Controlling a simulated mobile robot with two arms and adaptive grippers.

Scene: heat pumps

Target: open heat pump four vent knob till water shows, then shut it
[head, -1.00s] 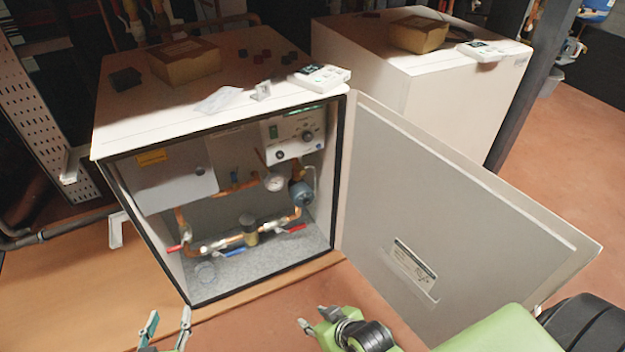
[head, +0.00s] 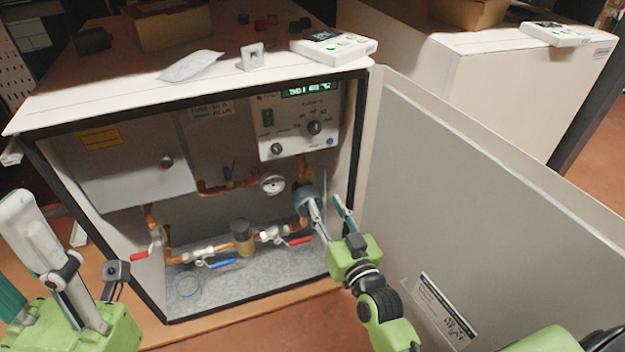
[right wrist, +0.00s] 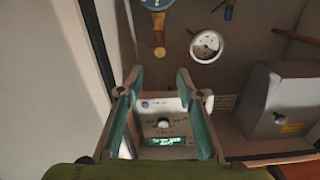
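The open heat pump cabinet (head: 345,150) stands ahead with its pipework showing. A small dark blue knob (head: 228,172) sits on the upper copper pipe; it also shows in the right wrist view (right wrist: 229,8). I cannot tell for sure that it is the vent knob. My right gripper (head: 323,204) is open and empty at the cabinet's right side, its fingers overlapping the blue-grey round pump (head: 302,192). In the right wrist view its fingers (right wrist: 162,82) stand apart below the gauge. My left gripper (head: 68,238) is open and empty outside the cabinet's left front.
The control panel (head: 300,125) and gauge (head: 272,184) sit near the right gripper. Red (head: 300,241) and blue (head: 222,264) valve levers lie lower. A clear cup (head: 187,284) stands on the cabinet floor. The open door (head: 460,210) bounds the right side.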

